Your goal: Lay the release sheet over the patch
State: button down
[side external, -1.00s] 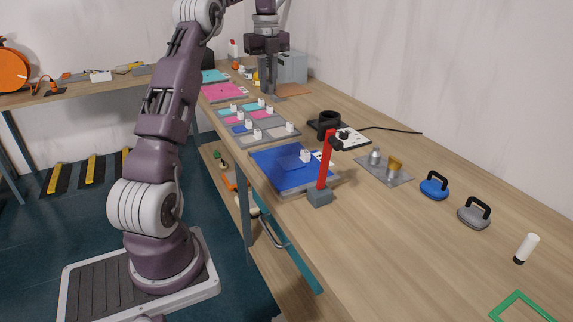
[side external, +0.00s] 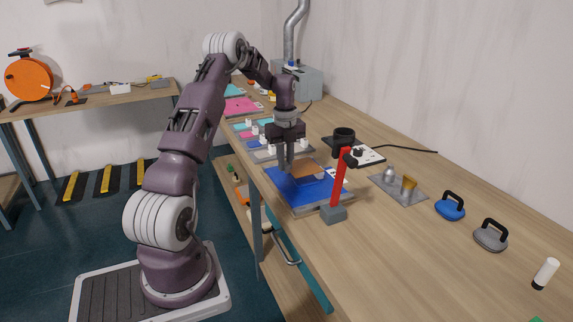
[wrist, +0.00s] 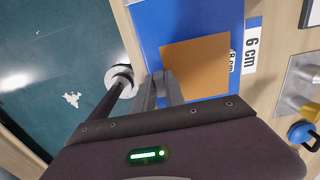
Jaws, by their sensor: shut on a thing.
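The release sheet is a flat tan-brown square (side external: 309,168), also seen in the wrist view (wrist: 203,62). It lies over part of the blue panel (side external: 312,194), which shows bare around it in the wrist view (wrist: 150,32). My gripper (side external: 287,170) points down at the sheet's near-left edge and is shut on it; its fingers meet the sheet's edge in the wrist view (wrist: 165,82). Whether the sheet touches the panel or hangs just above it, I cannot tell. The patch is not clearly seen; the sheet hides that part of the panel.
A red post (side external: 340,178) on a grey base stands at the panel's front right corner. A "6 cm" label (wrist: 251,45) lies beside the panel. Several small-handled pieces lie behind my gripper.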

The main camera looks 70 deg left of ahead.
jog(key=shift+f, duration=0.25)
jog(key=shift+f, duration=0.45)
jog(key=c, duration=1.4)
grip_release()
